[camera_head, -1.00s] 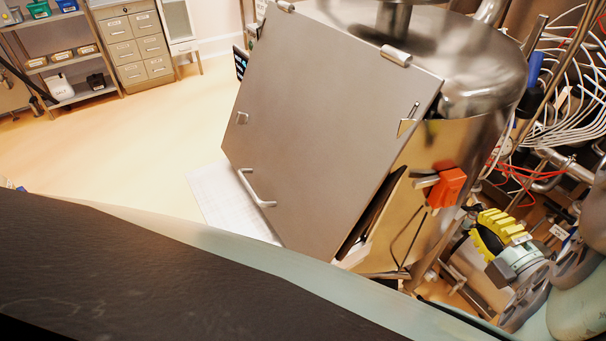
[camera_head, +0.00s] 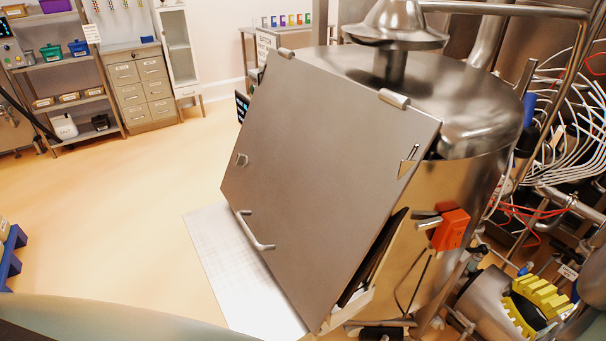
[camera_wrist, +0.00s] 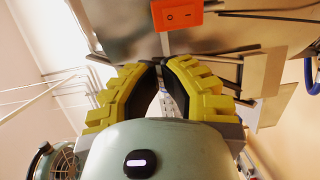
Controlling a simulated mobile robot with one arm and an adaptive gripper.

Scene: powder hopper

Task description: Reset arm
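My gripper (camera_head: 533,303) is at the lower right of the head view, beside the hopper, with its yellow ribbed fingers partly seen. In the wrist view my gripper (camera_wrist: 162,64) points up the picture, its dark-padded fingertips meeting or nearly so, with nothing seen held. The steel hopper (camera_head: 465,75) has a large flat square panel (camera_head: 320,150) with a handle, tilted in front of it. An orange switch (camera_head: 451,229) sits on the hopper's side, apart from my gripper; the same switch (camera_wrist: 178,15) shows beyond the fingertips in the wrist view.
Pipes and white hoses (camera_head: 565,130) crowd the right side near my gripper. A pale floor plate (camera_head: 225,260) lies under the panel. Shelves (camera_head: 70,100) and a drawer cabinet (camera_head: 142,88) stand at the back left.

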